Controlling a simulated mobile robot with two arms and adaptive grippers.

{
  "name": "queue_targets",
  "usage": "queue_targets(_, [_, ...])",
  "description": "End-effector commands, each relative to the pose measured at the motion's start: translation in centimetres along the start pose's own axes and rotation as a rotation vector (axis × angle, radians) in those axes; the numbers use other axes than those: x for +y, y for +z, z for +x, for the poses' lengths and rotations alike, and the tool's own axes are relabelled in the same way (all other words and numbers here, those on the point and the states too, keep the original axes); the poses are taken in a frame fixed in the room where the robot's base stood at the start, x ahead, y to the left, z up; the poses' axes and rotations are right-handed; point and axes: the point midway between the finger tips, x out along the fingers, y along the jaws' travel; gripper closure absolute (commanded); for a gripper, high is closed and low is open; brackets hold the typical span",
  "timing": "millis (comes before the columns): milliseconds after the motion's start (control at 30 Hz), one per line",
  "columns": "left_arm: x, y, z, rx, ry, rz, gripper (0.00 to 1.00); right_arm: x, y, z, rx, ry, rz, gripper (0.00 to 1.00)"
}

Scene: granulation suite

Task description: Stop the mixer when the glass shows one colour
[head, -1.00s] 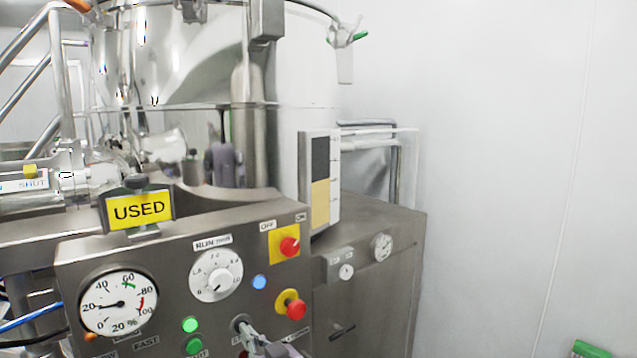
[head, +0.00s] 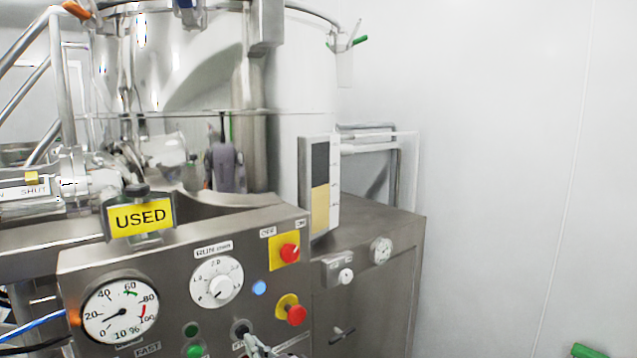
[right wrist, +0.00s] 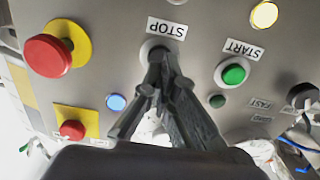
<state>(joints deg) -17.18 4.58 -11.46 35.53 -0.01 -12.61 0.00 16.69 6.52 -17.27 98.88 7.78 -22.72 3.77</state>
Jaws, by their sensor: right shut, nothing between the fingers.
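The sight glass (head: 320,185) on the right of the mixer is dark grey in its upper part and an even tan in its lower part. My right gripper (head: 258,345) is at the bottom of the control panel (head: 170,295). In the right wrist view, turned upside down, its closed, empty fingertips (right wrist: 158,60) are at the STOP button (right wrist: 153,48), under the STOP label (right wrist: 167,28). They cover part of the button, and contact is hard to judge. The green START button (right wrist: 233,74) is beside it. The small green lamp (head: 190,329) is dark. My left gripper is out of view.
A gauge (head: 120,311) reads low, near 10 %. The panel also has a white speed dial (head: 216,281), a lit blue lamp (head: 259,287), a red knob (head: 289,251) and a red button (head: 296,315) on yellow. A yellow USED sign (head: 140,217) stands above the panel.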

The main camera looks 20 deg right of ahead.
Motion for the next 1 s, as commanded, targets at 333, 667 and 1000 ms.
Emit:
queue_targets(333, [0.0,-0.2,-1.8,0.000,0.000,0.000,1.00,0.1,-0.1,-2.9,-0.002,0.001,0.000,1.00])
queue_targets(667, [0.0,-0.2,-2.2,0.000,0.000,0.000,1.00,0.1,0.0,-4.0,0.000,0.001,-0.001,1.00])
queue_targets(1000, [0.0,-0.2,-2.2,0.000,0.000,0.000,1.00,0.0,0.0,-3.9,0.000,0.000,-0.001,1.00])
